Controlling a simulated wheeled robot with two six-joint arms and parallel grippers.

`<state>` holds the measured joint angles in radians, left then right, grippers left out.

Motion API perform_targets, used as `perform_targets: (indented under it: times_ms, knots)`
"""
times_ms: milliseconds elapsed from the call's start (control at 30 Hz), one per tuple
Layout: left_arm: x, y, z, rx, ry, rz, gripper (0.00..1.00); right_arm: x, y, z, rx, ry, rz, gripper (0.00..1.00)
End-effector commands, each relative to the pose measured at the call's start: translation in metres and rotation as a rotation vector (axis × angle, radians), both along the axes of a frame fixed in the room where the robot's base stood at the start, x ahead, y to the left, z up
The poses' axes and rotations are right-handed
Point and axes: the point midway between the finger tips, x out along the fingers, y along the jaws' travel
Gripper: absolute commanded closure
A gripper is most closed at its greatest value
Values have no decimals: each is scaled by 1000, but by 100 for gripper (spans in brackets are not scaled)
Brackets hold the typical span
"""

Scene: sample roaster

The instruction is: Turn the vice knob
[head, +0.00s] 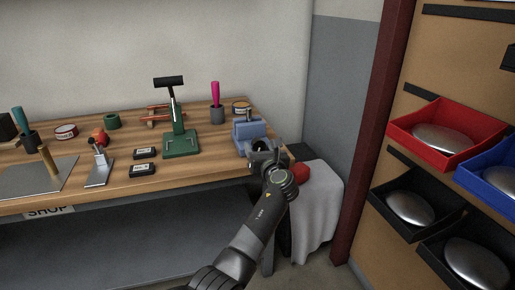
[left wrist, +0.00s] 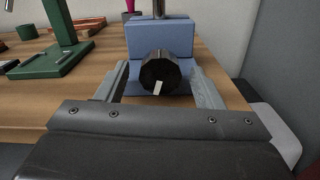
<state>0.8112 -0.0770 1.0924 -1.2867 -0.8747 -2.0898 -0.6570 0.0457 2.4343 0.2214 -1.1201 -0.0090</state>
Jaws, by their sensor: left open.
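The blue vice (head: 248,131) stands at the right end of the wooden bench. In the left wrist view the vice (left wrist: 143,40) shows its black ribbed knob (left wrist: 160,68) facing me, with a white mark pointing down. My left gripper (head: 262,146) is at the front of the vice and hides most of the knob in the head view. In the left wrist view my left gripper (left wrist: 163,80) is open, with one finger on each side of the knob and a visible gap to it. My right gripper is not in view.
A green press (head: 180,144) stands left of the vice on the bench (head: 205,163). Two black boxes (head: 144,153) lie near the front edge. Right of the bench are a white cloth (head: 318,205), a red object (head: 301,172) and a dark red post (head: 374,115).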

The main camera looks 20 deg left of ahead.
Motion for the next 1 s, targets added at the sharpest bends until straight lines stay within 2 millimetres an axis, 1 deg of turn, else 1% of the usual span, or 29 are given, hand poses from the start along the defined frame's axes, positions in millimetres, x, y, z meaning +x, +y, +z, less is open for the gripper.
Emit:
perform_targets:
  times_ms: [233, 267, 500, 600, 833, 1000]
  knots:
    - [0, 0, 0, 0, 0, 0, 39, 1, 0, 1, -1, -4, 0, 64]
    - [0, 0, 0, 0, 0, 0, 40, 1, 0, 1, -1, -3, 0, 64]
    - [0, 0, 0, 0, 0, 0, 71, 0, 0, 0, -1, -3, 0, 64]
    - [0, 0, 0, 0, 0, 0, 83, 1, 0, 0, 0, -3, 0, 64]
    - [0, 0, 0, -15, -10, 0, 83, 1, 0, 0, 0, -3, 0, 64]
    - [0, 0, 0, -67, -47, 0, 83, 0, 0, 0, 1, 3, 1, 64]
